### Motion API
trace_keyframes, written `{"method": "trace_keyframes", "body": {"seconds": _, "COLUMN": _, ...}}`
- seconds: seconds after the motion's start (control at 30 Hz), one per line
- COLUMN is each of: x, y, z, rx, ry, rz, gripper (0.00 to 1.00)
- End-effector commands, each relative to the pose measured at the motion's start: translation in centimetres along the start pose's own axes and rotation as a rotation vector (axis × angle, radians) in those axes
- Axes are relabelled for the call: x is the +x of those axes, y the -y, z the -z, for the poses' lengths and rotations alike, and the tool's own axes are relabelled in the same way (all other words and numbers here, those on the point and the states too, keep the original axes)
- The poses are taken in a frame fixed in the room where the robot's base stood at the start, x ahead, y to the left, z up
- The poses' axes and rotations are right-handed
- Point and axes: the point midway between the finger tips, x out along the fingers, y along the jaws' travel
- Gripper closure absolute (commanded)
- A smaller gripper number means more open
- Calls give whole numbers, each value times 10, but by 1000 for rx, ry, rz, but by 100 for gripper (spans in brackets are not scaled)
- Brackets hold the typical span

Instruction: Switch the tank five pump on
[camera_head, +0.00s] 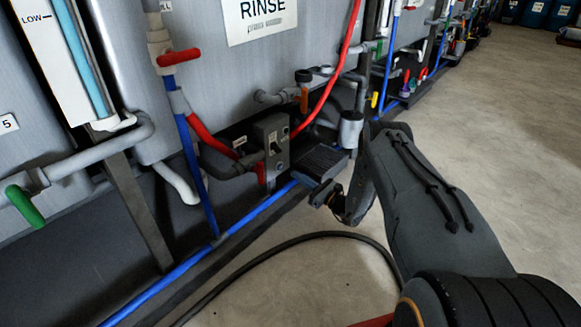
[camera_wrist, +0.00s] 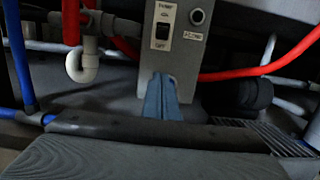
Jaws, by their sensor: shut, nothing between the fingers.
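The grey pump switch box (camera_head: 272,145) stands low in front of the tanks, beside the red and blue pipes. In the wrist view, its face (camera_wrist: 182,60) carries a PUMP label, a dark rocker switch (camera_wrist: 162,36) with OFF printed below it, and a round button (camera_wrist: 197,17). I cannot tell which way the rocker is set. My gripper (camera_wrist: 162,82) is shut and empty, its blue-grey fingers together. The fingertips appear in front of the box's lower face, below the rocker; I cannot tell whether they touch it. In the head view the fingertips are not clear.
A tag with a 5 (camera_head: 8,123) is on the tank at the left. A RINSE sign (camera_head: 258,16) hangs above. A red valve handle (camera_head: 179,57), a green handle (camera_head: 25,206) and a black hose (camera_head: 318,235) are nearby. The floor (camera_head: 500,130) at right is clear.

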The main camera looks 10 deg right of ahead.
Motion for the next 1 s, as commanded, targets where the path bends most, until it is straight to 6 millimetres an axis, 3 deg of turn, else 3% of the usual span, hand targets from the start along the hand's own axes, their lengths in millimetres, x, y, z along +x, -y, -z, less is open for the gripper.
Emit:
{"method": "trace_keyframes", "body": {"seconds": 0.5, "x": 95, "y": -1, "z": 2, "rx": -2, "ry": 2, "rz": -4, "gripper": 100}}
{"method": "trace_keyframes", "body": {"seconds": 0.7, "x": 88, "y": 0, "z": -23, "rx": 0, "ry": 0, "rz": 0, "gripper": 100}}
{"method": "trace_keyframes", "body": {"seconds": 1.0, "x": 81, "y": 0, "z": -37, "rx": 0, "ry": 0, "rz": 0, "gripper": 100}}
